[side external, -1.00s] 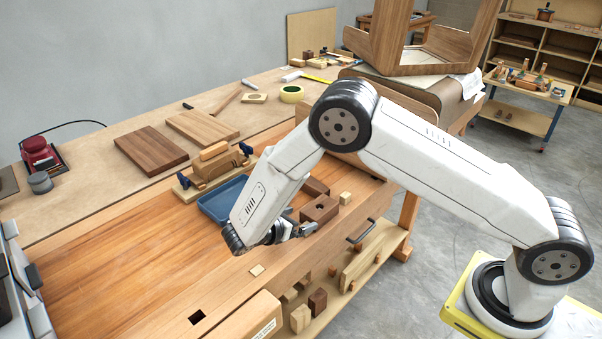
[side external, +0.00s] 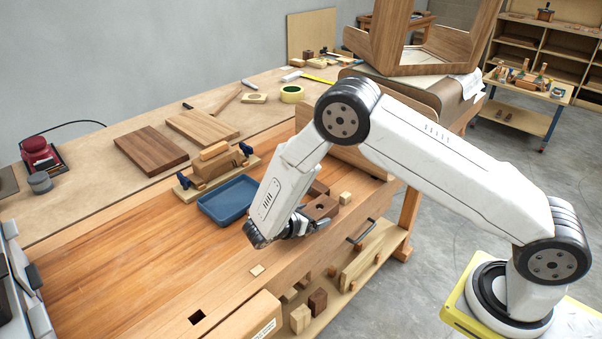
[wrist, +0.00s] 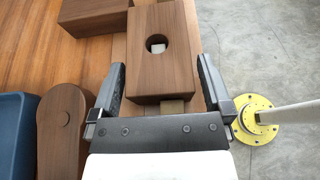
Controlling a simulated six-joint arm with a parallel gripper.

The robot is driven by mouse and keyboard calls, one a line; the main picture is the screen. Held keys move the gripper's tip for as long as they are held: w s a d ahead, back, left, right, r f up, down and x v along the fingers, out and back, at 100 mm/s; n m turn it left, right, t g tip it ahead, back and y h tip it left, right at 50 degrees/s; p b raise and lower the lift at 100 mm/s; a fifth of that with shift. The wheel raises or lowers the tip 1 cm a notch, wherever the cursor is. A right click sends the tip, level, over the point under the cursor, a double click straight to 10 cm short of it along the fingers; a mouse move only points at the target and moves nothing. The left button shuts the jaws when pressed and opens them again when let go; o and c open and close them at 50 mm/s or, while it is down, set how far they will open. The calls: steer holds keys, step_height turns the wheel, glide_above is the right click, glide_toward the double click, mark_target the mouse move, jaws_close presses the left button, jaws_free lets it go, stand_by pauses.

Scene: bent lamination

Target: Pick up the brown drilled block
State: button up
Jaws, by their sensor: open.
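The brown drilled block (wrist: 160,77) lies on the bench in the wrist view, with a round hole near its far end. My gripper (wrist: 162,77) is open, with one finger on each side of the block's near part. A small gap shows at each finger, and whether they reach down to the block's height cannot be told. In the side view the block (side external: 321,206) is partly covered by my gripper (side external: 318,222) at the bench's front edge.
Another brown block (wrist: 93,16) sits left of the drilled block, and a rounded brown piece (wrist: 66,128) lies nearer, beside the blue tray (wrist: 17,140). A small pale block (side external: 345,198) stands just right of the drilled block.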

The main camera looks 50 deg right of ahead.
mark_target(311, 212)
steer(key=c, duration=1.1)
steer(key=shift+r, duration=0.15)
steer(key=shift+r, duration=4.9)
